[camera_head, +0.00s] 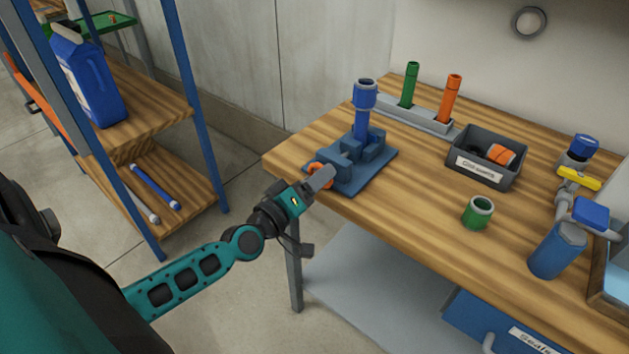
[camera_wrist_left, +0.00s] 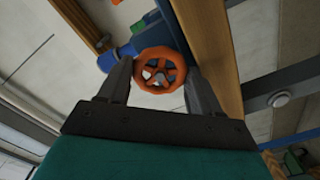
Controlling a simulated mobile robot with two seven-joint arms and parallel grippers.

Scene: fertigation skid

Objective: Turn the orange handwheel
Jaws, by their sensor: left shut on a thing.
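The orange handwheel (camera_head: 318,173) is on the front of a blue vise-like fixture (camera_head: 362,178) at the left corner of the wooden bench. In the left wrist view the spoked wheel (camera_wrist_left: 160,70) sits between the two fingertips. My left gripper (camera_head: 320,180) is shut on the handwheel and hides much of it in the head view; it also shows in the left wrist view (camera_wrist_left: 160,85). A blue pipe (camera_head: 362,110) with a grey-rimmed top stands upright in the fixture. My right gripper is not in view.
On the wooden bench (camera_head: 420,205) are a grey rack with green (camera_head: 410,85) and orange tubes (camera_head: 451,98), a dark bin (camera_head: 486,156), a green ring (camera_head: 478,212) and a blue cylinder (camera_head: 557,250). A shelf with a blue jug (camera_head: 88,80) stands at left.

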